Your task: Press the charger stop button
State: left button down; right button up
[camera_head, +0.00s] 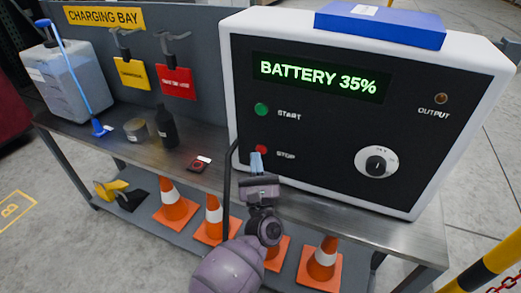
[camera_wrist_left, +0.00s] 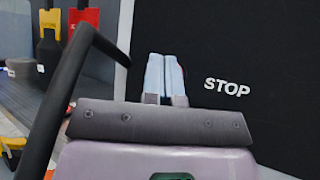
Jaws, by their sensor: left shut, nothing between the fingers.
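The charger (camera_head: 410,121) is a white box with a black front panel on the bench. Its display (camera_head: 318,78) reads "BATTERY 35%". The red stop button (camera_head: 261,150) is left of the STOP label, below the green start button (camera_head: 262,110). My left gripper (camera_head: 256,162) is shut and empty, its pale blue fingertips right at the lower edge of the stop button. In the left wrist view, the shut fingers (camera_wrist_left: 165,75) lie left of the STOP label (camera_wrist_left: 227,87) and hide the button. I cannot tell whether they touch it. My right gripper is not in view.
A black cable (camera_head: 228,185) runs just left of the gripper; it also crosses the left wrist view (camera_wrist_left: 62,100). A blue box (camera_head: 380,22) lies on the charger. A black bottle (camera_head: 166,128) and a jug (camera_head: 62,85) stand left on the bench. Orange cones (camera_head: 321,262) stand below.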

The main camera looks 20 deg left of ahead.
pick_arm(q)
jog(key=s, duration=0.5)
jog(key=shift+a+p, duration=0.1)
jog(key=shift+p, duration=0.2)
dwell(0.4)
